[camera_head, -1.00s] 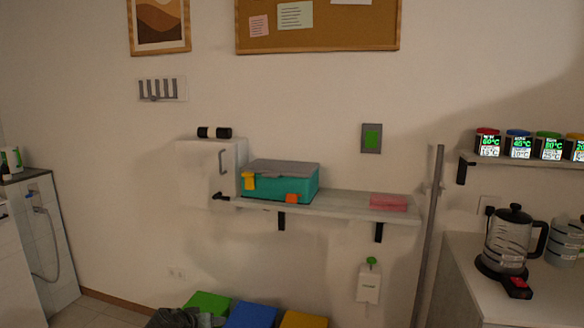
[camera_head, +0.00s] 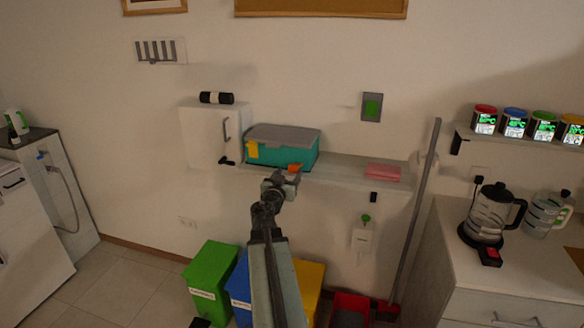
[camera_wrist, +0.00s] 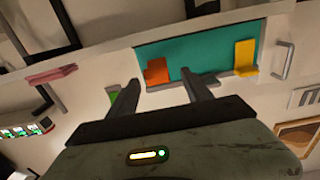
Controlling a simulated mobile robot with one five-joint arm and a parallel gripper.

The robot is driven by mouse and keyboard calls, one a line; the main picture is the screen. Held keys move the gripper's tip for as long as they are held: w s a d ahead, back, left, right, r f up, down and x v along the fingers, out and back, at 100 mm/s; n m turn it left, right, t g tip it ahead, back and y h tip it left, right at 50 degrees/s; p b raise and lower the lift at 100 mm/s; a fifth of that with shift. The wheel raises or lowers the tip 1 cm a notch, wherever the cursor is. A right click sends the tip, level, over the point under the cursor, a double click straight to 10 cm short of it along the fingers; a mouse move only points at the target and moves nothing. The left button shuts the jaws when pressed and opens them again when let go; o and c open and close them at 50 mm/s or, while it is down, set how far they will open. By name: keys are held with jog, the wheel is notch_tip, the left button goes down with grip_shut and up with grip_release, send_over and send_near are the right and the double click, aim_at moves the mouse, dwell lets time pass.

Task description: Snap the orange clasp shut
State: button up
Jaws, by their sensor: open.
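A teal box (camera_head: 280,153) with a grey lid (camera_head: 285,132) sits on the wall shelf. The lid lies down on the box. The orange clasp (camera_head: 295,167) is on the right part of the front and appears to stick out from it. The yellow clasp (camera_head: 252,150) is on the left and lies against the front. My gripper (camera_head: 284,179) is just in front of the orange clasp. In the wrist view my gripper (camera_wrist: 166,86) is open and empty, with the orange clasp (camera_wrist: 157,71) seen between its fingers. I cannot tell whether they touch.
The grey shelf (camera_head: 345,175) carries a pink stack (camera_head: 383,173) to the right. A white cabinet (camera_head: 210,135) stands left of the box. Green (camera_head: 212,280) and yellow (camera_head: 309,282) bins stand below. A broom handle (camera_head: 420,210) leans at the shelf's right end.

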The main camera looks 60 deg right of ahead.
aim_at(291, 170)
jog(key=x, duration=0.4)
jog(key=shift+s, duration=0.1)
grip_shut()
jog(key=shift+a, duration=0.1)
dwell(1.0)
